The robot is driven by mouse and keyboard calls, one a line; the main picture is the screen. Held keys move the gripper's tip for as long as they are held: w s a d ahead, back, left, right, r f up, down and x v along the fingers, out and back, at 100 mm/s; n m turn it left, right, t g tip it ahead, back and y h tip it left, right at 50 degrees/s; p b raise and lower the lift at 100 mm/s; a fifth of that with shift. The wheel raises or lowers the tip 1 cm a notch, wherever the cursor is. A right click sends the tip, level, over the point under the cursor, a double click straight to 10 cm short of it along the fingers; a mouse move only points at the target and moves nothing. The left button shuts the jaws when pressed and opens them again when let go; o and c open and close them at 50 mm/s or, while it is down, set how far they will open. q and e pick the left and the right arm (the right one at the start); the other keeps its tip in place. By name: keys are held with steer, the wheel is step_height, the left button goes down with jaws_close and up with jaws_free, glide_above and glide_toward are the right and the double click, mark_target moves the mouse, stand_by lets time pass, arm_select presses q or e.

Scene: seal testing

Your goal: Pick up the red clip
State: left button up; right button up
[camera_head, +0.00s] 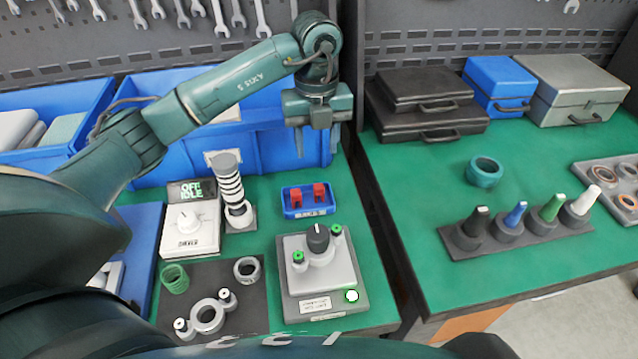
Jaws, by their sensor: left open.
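Two red clips stand in a small blue tray (308,214), a left red clip (295,199) and a right red clip (319,192). The tray sits on the green bench mat near the middle of the view. My left gripper (318,150) points down with its fingers spread and nothing between them. In the picture it is just above the tray, in front of a blue bin, and apart from the clips. My right gripper is not in view.
Near the tray are a grey fixture with a black knob (318,270), a stack of black and white rings (229,180) and a control box (190,232). Blue bins (262,150) stand behind. A second green bench (420,200) holds cases and coloured-handled tools.

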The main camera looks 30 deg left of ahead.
arm_select(q)
glide_above(319, 186)
steer(key=s, duration=0.1)
step_height(319, 186, down, 6)
steer(key=shift+f, duration=0.15)
steer(key=f, duration=0.2)
steer(key=w+f+p, duration=0.1)
steer(key=f, duration=0.1)
steer(key=shift+f, duration=0.65)
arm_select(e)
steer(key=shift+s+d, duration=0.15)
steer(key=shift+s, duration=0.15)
arm_select(q)
steer(key=shift+c, duration=0.5)
